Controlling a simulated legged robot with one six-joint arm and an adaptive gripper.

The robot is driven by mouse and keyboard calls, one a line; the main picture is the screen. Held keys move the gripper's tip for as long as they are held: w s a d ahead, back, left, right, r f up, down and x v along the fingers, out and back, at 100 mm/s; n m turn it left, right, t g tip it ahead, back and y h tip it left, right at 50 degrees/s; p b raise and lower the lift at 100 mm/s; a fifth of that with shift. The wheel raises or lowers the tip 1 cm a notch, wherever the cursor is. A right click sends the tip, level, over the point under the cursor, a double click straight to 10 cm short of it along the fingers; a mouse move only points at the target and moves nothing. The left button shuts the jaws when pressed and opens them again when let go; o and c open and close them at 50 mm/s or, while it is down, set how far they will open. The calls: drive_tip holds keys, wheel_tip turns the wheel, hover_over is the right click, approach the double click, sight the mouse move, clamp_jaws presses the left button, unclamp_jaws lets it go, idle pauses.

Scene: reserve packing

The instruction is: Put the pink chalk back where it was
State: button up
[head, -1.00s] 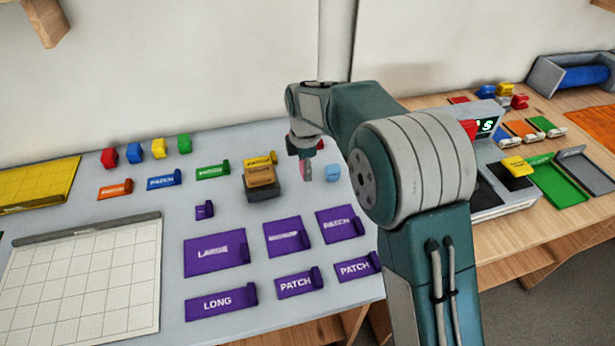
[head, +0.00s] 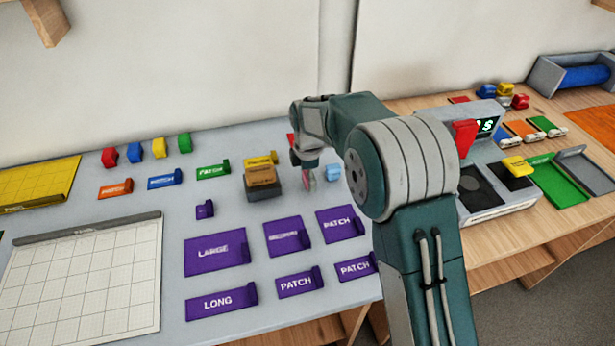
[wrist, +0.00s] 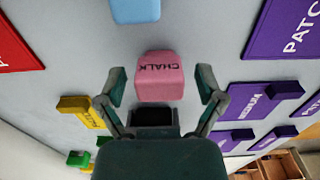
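The pink chalk (wrist: 159,78), a small rounded block marked CHALK, is in the middle of the wrist view. My gripper (wrist: 160,88) has its two fingers spread on either side of it, with a gap visible on both sides. In the head view my gripper (head: 305,165) points down over the grey table, with part of the pink chalk (head: 309,182) showing just below it. The gripper partly hides the chalk there. I cannot tell how far the chalk is from the table surface.
A light blue block (head: 332,173) stands just right of the chalk. A dark block with a brown top (head: 262,181) stands close on the left. Purple labelled pads (head: 216,252) lie nearer the front. The scale (head: 493,195) is on the wooden table at right.

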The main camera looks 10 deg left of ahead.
wheel_tip(320, 180, up, 12)
idle(0.6)
drive_tip(key=shift+r, duration=0.15)
drive_tip(key=s+d+r+m+t, duration=0.1)
drive_tip(key=s+d+r+m, duration=0.45)
drive_tip(key=d, duration=0.25)
drive_tip(key=s+d+r+m+t, duration=0.2)
drive_tip(key=s+d+r+m, duration=0.35)
drive_tip(key=d, duration=0.35)
drive_tip(key=s+d+f+m+t, duration=0.1)
drive_tip(key=s+d+m, duration=0.3)
drive_tip(key=s, duration=0.5)
drive_tip(key=s+d+f+m+t, duration=0.1)
drive_tip(key=s+d+f+m, duration=0.2)
drive_tip(key=s+d+m, duration=0.2)
drive_tip(key=s+m, duration=0.3)
drive_tip(key=s, duration=0.1)
drive_tip(key=shift+f+t, duration=0.25)
drive_tip(key=shift+t, duration=0.05)
